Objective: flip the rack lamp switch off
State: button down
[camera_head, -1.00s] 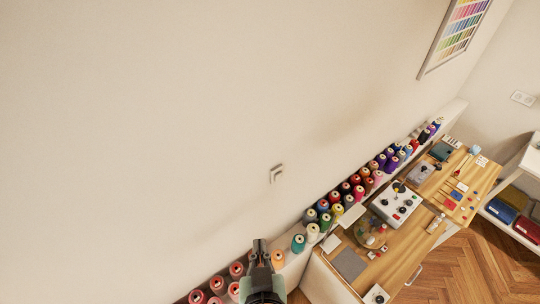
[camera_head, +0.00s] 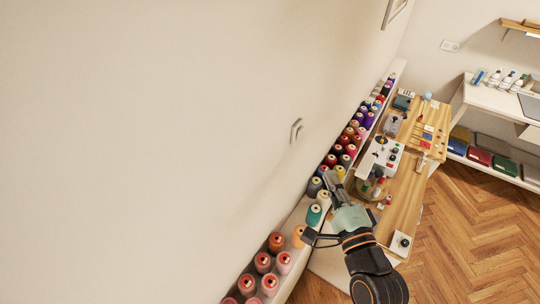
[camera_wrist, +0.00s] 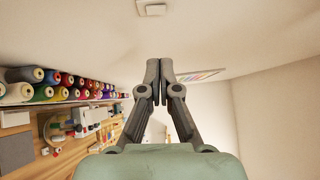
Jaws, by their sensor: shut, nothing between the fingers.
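The lamp switch (camera_head: 296,130) is a small pale plate with a raised rocker on the wall above the thread rack. It also shows in the wrist view (camera_wrist: 151,8), at the top edge and partly cut off. Whether it is on or off cannot be told. My gripper (camera_head: 328,175) is shut and empty, in front of the rack, below and to the right of the switch in the head view. In the wrist view its fingertips (camera_wrist: 159,64) are together, apart from the switch.
A rack ledge with several thread spools (camera_head: 277,243) runs along the wall under the switch. A wooden worktable (camera_head: 408,185) with a sewing machine and small tools stands beside it. A framed colour chart (camera_wrist: 202,75) hangs on the wall. The wall around the switch is bare.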

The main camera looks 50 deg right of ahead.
aim_at(300, 133)
jog(key=shift+s+d+m, duration=0.3)
jog(key=shift+d, duration=0.1)
jog(key=w+a+p+x, duration=0.2)
jog(key=x, duration=1)
jog(key=shift+w+r, duration=0.25)
jog(key=shift+d, duration=0.15)
